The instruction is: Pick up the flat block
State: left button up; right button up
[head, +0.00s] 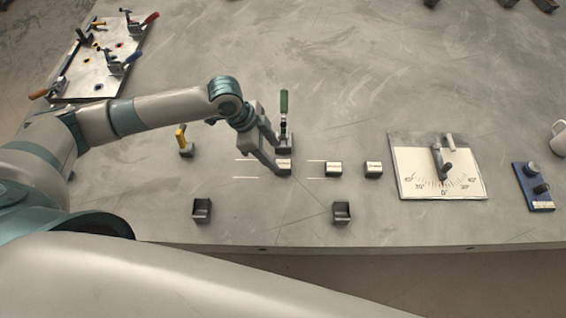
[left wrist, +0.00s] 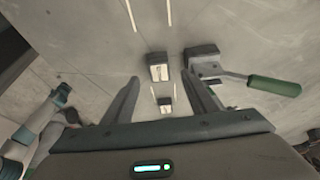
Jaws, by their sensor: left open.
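Three small dark blocks with pale tops lie in a row: a left block (head: 284,166), a middle block (head: 333,169) and a right block (head: 374,169). I cannot tell for sure which is the flat block. My left gripper (head: 279,160) is open and empty over the left block, partly hiding it. In the left wrist view, the left block (left wrist: 157,67) shows between and just beyond the open fingertips (left wrist: 161,77). The middle block (left wrist: 165,104) appears farther back between the fingers. My right gripper is not seen.
A green-handled clamp (head: 284,120) stands close behind the left block. A yellow-handled clamp (head: 183,140) is to the left. Two dark open holders (head: 202,210) (head: 342,212) sit near the front edge. A dial plate (head: 415,180) and a blue device (head: 533,187) lie right.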

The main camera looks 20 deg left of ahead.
aim_at(284, 163)
pick_arm(q)
jog(key=shift+d+f+p, duration=0.3)
jog(key=p+x, duration=0.1)
jog(key=x, duration=0.2)
jog(key=shift+d, duration=0.1)
jog(key=shift+w+d+f, duration=0.1)
jog(key=shift+f, duration=0.25)
jog(key=c, duration=1.3)
jog(key=shift+r, duration=0.2)
